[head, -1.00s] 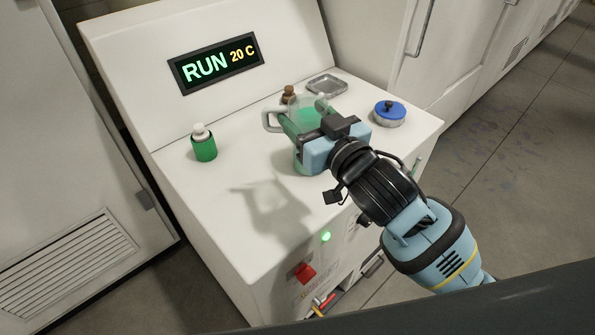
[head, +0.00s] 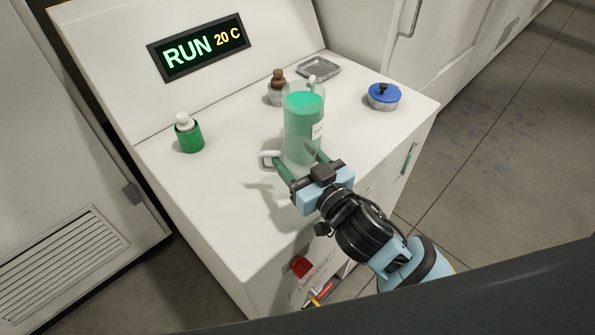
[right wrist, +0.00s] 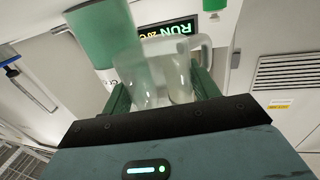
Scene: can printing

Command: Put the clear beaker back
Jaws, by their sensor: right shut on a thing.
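My right gripper (head: 303,165) is shut on the clear beaker, with a green finger on either side of it. The beaker's pale handle (head: 268,160) sticks out to the left in the head view. In the right wrist view the clear beaker (right wrist: 182,75) shows between the fingers, with its handle on the right. A tall clear cylinder with green liquid (head: 304,112) and a white label overlaps it from behind in the head view, so the beaker's outline is hard to separate. I cannot tell if the beaker touches the worktop. My left gripper is not in view.
The white machine top (head: 215,200) has free room at its front left. A green container with a white cap (head: 188,135), a brown-stoppered bottle (head: 277,88), a grey tray (head: 318,69) and a blue-lidded dish (head: 383,96) stand around. A display (head: 200,46) reads RUN 20 C.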

